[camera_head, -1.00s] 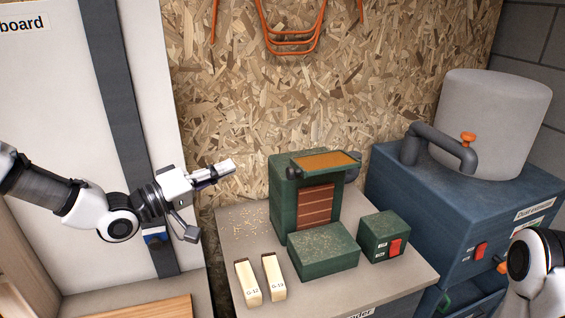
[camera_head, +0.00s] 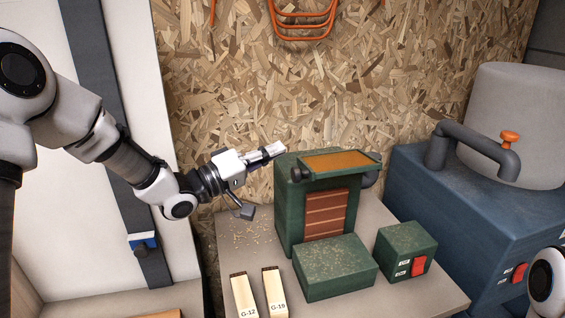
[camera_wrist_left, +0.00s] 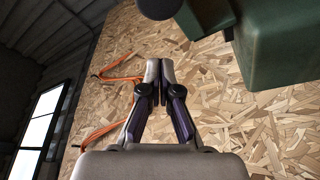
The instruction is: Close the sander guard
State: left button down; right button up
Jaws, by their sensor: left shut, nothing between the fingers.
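The green sander (camera_head: 292,222) stands on a grey bench top. Its guard (camera_head: 338,161), a green frame with an amber panel, is raised and sticks out level above the brown belt (camera_head: 325,213). A dark round knob sits at each side of the guard's hinge end. My left gripper (camera_head: 276,148) is shut and empty, just left of the sander's top and apart from the guard. In the left wrist view its fingertips (camera_wrist_left: 160,70) are together, with green sander parts (camera_wrist_left: 275,45) at the upper right. My right arm shows only partly at the right edge; its gripper is out of view.
Two labelled wooden blocks (camera_head: 258,293) lie at the bench's front left. A green switch box (camera_head: 405,250) with a red switch stands right of the sander. A blue dust extractor (camera_head: 450,205) with a grey pipe stands further right. A chipboard wall (camera_head: 230,90) is close behind.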

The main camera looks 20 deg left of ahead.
pick_arm(q)
jog(key=s+d+f, duration=0.1)
jog(key=s+d, duration=0.1)
jog(key=shift+d+f, duration=0.3)
jog(key=shift+f, duration=0.1)
